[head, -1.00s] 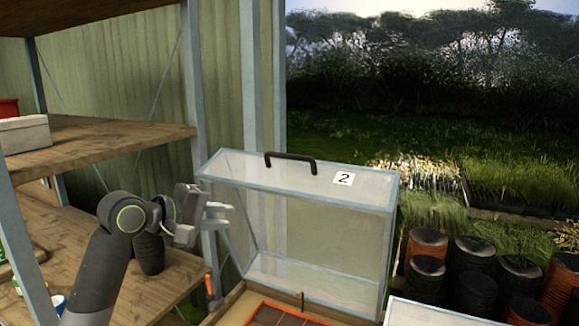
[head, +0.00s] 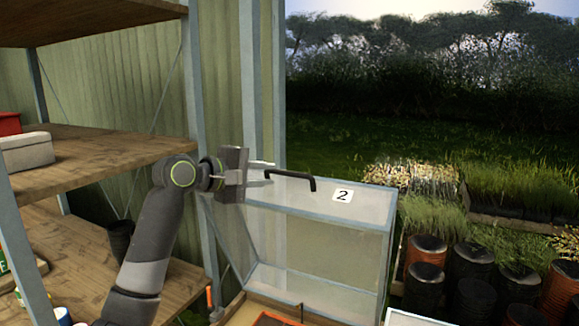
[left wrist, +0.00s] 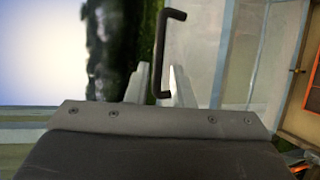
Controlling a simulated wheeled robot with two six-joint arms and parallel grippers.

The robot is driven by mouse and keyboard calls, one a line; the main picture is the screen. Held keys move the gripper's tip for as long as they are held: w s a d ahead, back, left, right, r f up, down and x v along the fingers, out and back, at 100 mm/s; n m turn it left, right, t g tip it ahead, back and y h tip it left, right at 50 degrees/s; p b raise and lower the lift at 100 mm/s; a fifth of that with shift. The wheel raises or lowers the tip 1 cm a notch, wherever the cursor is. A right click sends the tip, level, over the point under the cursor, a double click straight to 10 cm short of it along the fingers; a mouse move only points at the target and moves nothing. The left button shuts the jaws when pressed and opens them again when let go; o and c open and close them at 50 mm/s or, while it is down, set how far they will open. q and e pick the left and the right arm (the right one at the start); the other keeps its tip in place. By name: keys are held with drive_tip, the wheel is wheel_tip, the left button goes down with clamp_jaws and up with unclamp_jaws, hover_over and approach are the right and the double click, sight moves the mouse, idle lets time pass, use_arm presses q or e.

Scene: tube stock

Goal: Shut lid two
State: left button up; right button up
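Lid two (head: 330,238) is a clear box-shaped lid with a pale frame and a "2" label (head: 342,196). It stands raised at the back of its wooden case. Its dark bar handle (head: 292,176) is on the face turned upward. My left gripper (head: 268,170) is at the left end of the handle. In the left wrist view my left gripper (left wrist: 162,84) has its fingers apart, and the handle (left wrist: 164,45) shows between and beyond them. I cannot tell if either finger touches it. My right gripper is not in view.
A wooden shelf unit (head: 100,152) stands on the left, near my left arm; its metal post (head: 198,110) is just behind the gripper. Several dark and orange pots (head: 425,275) stand at the right. The case's wooden rim (head: 235,308) and an orange-edged tray (head: 275,320) show below the lid.

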sight(287, 174)
use_arm(q)
drive_tip(key=p+x, duration=0.2)
drive_tip(key=x, duration=0.6)
drive_tip(key=shift+r, duration=0.1)
clamp_jaws()
